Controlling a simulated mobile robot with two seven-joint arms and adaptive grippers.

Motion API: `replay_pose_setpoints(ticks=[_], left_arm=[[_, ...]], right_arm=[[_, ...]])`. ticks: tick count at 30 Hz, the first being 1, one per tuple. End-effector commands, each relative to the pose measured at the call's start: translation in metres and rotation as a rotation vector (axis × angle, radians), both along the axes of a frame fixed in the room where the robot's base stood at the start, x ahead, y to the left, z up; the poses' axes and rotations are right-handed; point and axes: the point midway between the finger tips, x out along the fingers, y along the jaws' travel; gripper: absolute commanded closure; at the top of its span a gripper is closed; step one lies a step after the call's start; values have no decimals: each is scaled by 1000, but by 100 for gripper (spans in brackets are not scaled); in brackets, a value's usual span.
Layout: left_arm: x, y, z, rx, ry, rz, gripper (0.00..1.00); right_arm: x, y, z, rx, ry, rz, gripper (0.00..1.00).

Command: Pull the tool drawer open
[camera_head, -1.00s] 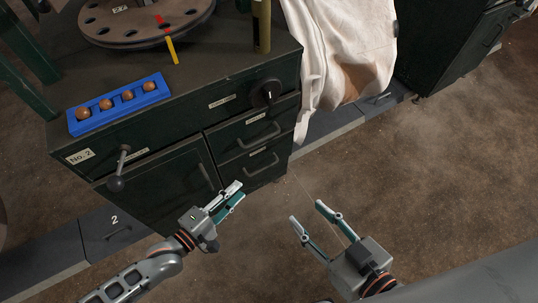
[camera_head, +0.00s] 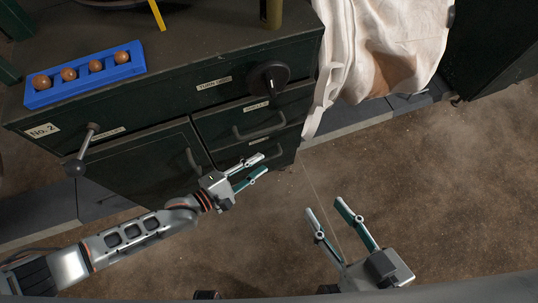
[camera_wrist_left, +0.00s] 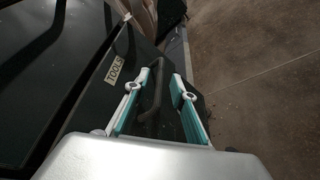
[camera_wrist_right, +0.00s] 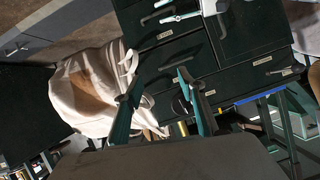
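The dark green cabinet (camera_head: 110,105) has two small drawers on its right side, one above the other. The lower one is the tool drawer, labelled TOOLS (camera_wrist_left: 116,68) in the left wrist view. It looks shut. Its dark bar handle (camera_wrist_left: 154,98) appears between the fingers of my left gripper (camera_wrist_left: 168,80). That gripper is open; in the head view it (camera_head: 256,166) lies right in front of the lower drawer and partly hides it. I cannot tell whether the fingers touch the handle. My right gripper (camera_head: 324,206) is open and empty above the floor, right of the cabinet.
The upper drawer has its own handle (camera_head: 259,128). A black knob (camera_head: 268,78) and a ball-ended lever (camera_head: 80,158) stick out from the cabinet front. A pale cloth bag (camera_head: 385,45) hangs at the right. A blue rack (camera_head: 85,80) stands on top. The floor (camera_head: 440,190) in front is clear.

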Motion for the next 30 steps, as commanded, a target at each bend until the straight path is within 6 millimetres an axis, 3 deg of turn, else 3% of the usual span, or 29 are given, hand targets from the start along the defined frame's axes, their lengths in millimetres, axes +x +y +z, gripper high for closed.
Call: replay_pose_setpoints(ticks=[9, 20, 23, 30], left_arm=[[22, -32, -12, 1, 4, 0, 75], [27, -36, -10, 1, 0, 1, 75], [27, -36, -10, 1, 1, 0, 98], [27, -36, -10, 1, 1, 0, 100]], right_arm=[[-7, 14, -7, 108, 35, -29, 60], [-6, 16, -5, 125, 33, -34, 60], [-6, 16, -5, 125, 33, -34, 60], [-6, 16, -5, 124, 33, -34, 60]])
